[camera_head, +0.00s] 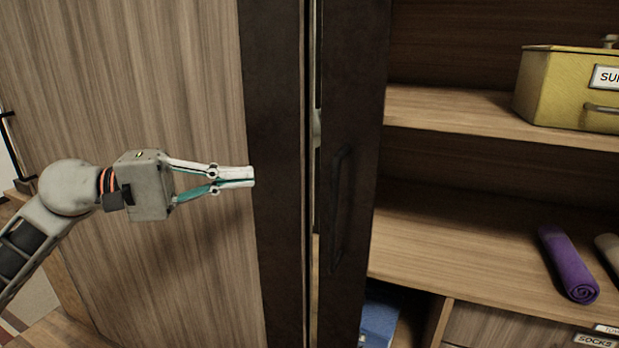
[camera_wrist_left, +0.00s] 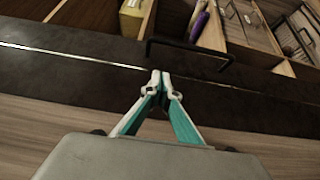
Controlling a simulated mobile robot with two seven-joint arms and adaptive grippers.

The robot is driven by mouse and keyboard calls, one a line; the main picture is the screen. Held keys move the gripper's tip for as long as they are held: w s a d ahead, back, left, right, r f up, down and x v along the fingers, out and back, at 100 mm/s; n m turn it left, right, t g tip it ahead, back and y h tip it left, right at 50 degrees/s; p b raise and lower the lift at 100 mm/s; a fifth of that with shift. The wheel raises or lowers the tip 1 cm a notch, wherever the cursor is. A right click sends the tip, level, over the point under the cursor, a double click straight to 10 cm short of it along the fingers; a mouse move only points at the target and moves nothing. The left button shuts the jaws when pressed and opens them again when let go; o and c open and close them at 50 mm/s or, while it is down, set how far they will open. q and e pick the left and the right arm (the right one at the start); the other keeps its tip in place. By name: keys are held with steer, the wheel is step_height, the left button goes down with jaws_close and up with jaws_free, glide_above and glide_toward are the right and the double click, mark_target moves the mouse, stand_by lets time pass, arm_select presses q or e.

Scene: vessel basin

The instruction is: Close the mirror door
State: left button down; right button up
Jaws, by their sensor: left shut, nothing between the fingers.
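A tall wood panel with a dark border (camera_head: 275,180) fills the left of the head view. Beside it, past a narrow gap with a pale strip, stands a dark upright door frame (camera_head: 355,80) with a dark bar handle (camera_head: 338,210). I take these for parts of the mirror door, but no mirror face shows clearly. My left gripper (camera_head: 252,177) is shut and empty in front of the dark border, left of the handle. In the left wrist view its tips (camera_wrist_left: 160,76) are below the handle (camera_wrist_left: 188,52); contact cannot be told. My right gripper is not in view.
Open shelves right of the frame hold a yellow box (camera_head: 565,88) and a rolled purple cloth (camera_head: 568,262). A blue item (camera_head: 379,318) sits low in the closet, beside a drawer with labels (camera_head: 520,325). My left arm crosses the lower left.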

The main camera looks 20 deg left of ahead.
arm_select(q)
steer(key=x, duration=0.2)
steer(key=p+x, duration=0.1)
steer(key=x, duration=0.2)
steer(key=p+x, duration=0.1)
steer(key=x, duration=0.2)
steer(key=shift+s+d+r, duration=0.1)
steer(key=shift+r, duration=0.2)
steer(key=shift+s+d+f+p, duration=0.15)
steer(key=shift+d+p, duration=0.15)
steer(key=shift+d, duration=0.3)
steer(key=shift+s+d+r+p, duration=0.15)
steer(key=shift+d+p, duration=0.1)
steer(key=shift+d, duration=0.3)
steer(key=shift+s+d+f, duration=0.15)
steer(key=shift+d+f, duration=0.2)
steer(key=shift+d, duration=0.35)
steer(key=shift+d, duration=0.1)
